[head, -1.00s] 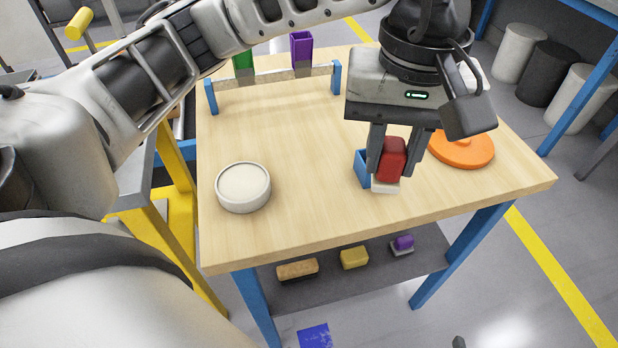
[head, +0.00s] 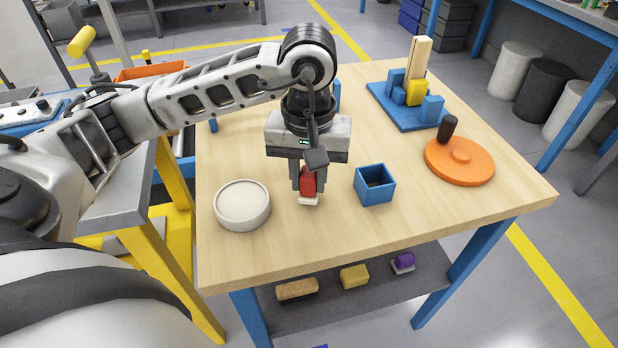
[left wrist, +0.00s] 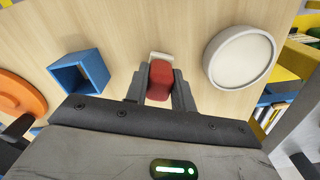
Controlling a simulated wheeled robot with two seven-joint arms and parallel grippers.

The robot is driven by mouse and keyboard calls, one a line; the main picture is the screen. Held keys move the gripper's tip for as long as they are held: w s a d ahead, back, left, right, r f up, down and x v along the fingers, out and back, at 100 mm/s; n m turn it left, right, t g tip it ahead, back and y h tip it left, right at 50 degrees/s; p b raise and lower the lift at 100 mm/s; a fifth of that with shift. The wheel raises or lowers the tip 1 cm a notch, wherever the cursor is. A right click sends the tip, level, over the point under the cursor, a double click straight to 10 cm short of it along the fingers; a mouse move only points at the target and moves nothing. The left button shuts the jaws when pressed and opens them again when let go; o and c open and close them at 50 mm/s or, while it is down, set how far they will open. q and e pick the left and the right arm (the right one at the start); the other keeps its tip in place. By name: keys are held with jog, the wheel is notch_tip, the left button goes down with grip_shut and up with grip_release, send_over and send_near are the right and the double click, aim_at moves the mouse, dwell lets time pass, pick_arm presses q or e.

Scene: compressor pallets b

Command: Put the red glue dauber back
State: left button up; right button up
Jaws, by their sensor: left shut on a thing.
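The red glue dauber (head: 308,184), a red block with a whitish pad at its lower end, is held upright between the fingers of my left gripper (head: 307,178). It also shows in the left wrist view (left wrist: 160,80), with a finger on each side. It is over the bare wood between a blue open-topped box (head: 375,187) and a round cream-lidded dish (head: 242,205). I cannot tell how high its pad is above the table. The blue box, also in the left wrist view (left wrist: 80,74), looks empty. My right gripper is not in view.
An orange disc with a black knob (head: 460,160) lies at the table's right. A blue fixture (head: 405,108) with yellow and wooden pieces stands behind. The lower shelf (head: 340,302) holds several small blocks. The front of the tabletop (head: 330,235) is clear.

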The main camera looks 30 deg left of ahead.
pick_arm(q)
jog(key=shift+f, duration=0.55)
jog(key=shift+f+b, duration=0.3)
jog(key=shift+b, duration=0.1)
jog(key=o, duration=1)
jog(key=shift+r, duration=0.15)
jog(key=shift+c, duration=0.2)
